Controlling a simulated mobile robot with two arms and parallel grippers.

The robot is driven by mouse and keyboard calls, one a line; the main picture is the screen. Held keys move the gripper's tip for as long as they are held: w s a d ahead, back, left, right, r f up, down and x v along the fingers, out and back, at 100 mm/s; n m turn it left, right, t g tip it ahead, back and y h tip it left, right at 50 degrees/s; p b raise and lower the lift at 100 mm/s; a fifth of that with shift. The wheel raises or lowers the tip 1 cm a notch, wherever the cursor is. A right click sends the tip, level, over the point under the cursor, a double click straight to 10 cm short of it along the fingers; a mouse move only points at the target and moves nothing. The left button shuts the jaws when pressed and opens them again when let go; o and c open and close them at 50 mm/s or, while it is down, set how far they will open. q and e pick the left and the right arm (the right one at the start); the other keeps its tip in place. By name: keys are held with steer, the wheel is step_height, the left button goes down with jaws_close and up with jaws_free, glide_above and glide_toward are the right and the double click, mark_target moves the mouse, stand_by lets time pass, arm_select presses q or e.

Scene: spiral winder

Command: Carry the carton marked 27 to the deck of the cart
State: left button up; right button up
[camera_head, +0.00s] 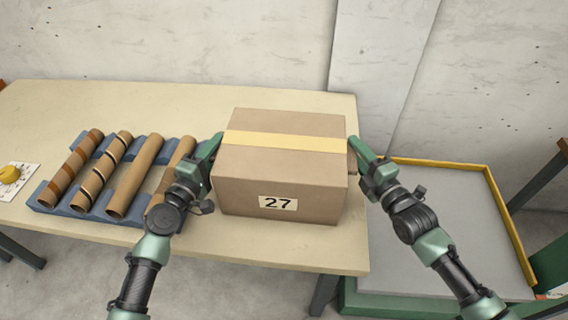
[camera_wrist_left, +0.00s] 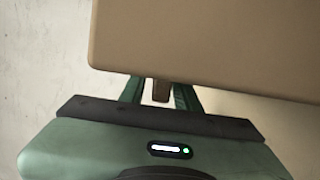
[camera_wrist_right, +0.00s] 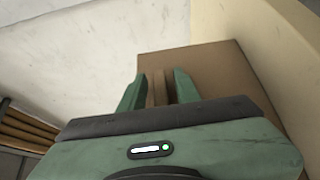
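The brown carton marked 27 (camera_head: 281,181), with a yellow tape strip across its top, appears to stand upright on the table (camera_head: 308,245). My left gripper (camera_head: 214,146) is at the carton's left side and my right gripper (camera_head: 358,149) at its right side. In the left wrist view, a small brown tab (camera_wrist_left: 161,91) shows between the open fingers, with gaps beside it. In the right wrist view, brown strips (camera_wrist_right: 157,90) show between the spread fingers, against the carton's side (camera_wrist_right: 215,65). The cart's grey deck (camera_head: 445,215) is at the right, lower than the tabletop.
A blue rack (camera_head: 48,195) with several cardboard tubes (camera_head: 134,175) lies left of the carton, close to my left arm.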

arm_select(q)
steer(key=c, duration=0.5)
arm_select(e)
steer(key=c, duration=0.5)
arm_select(q)
steer(key=shift+f, duration=0.1)
stand_by(0.6)
